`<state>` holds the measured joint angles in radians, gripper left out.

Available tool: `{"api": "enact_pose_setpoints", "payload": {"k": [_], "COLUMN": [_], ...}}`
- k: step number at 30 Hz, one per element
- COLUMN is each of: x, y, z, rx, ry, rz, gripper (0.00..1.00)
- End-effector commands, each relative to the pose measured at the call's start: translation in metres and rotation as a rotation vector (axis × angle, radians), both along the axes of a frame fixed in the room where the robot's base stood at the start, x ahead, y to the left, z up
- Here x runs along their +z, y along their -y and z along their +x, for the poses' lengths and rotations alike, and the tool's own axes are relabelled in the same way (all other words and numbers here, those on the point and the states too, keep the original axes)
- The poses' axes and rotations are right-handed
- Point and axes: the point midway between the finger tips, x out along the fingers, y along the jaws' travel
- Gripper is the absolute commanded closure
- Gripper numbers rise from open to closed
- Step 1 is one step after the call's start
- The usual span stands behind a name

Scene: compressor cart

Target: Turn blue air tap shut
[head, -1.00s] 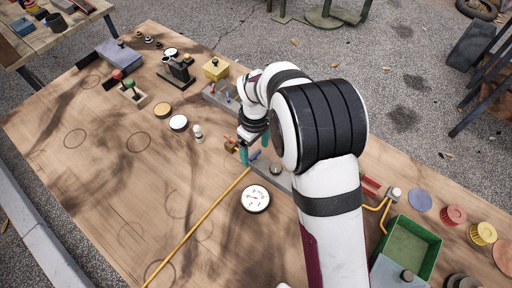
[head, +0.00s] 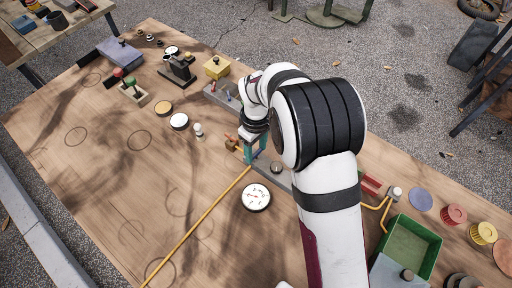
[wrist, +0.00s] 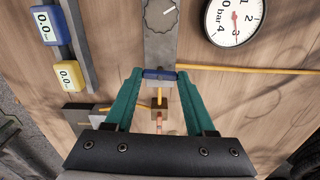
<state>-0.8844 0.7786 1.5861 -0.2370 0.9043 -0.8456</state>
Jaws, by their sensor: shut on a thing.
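The blue air tap (wrist: 159,74) has a short bar handle on a grey metal strip (wrist: 160,45). In the wrist view the handle lies crosswise to the strip, roughly in line with the yellow hose (wrist: 250,70). My gripper (wrist: 159,77) has teal fingers, one at each end of the handle, and is shut on it. In the head view my gripper (head: 256,153) is low over the strip, and its fingers mostly hide the tap.
A round white pressure gauge (head: 256,197) lies close to the tap; its dial also shows in the wrist view (wrist: 235,18). A grey knob (head: 276,167) sits on the strip beside my gripper. A green bin (head: 412,245) stands right of my arm. The table's left half is mostly clear.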

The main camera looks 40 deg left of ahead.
Motion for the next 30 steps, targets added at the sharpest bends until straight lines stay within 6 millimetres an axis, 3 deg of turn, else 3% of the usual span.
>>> {"api": "enact_pose_setpoints", "payload": {"k": [11,30], "x": [0.0004,0.0005], "y": [0.0002,0.0005], "z": [-0.0002,-0.0003], "rx": [-0.186,-0.792], "ry": [0.0,-0.001], "rz": [-0.002,-0.002], "gripper": [1.0,1.0]}}
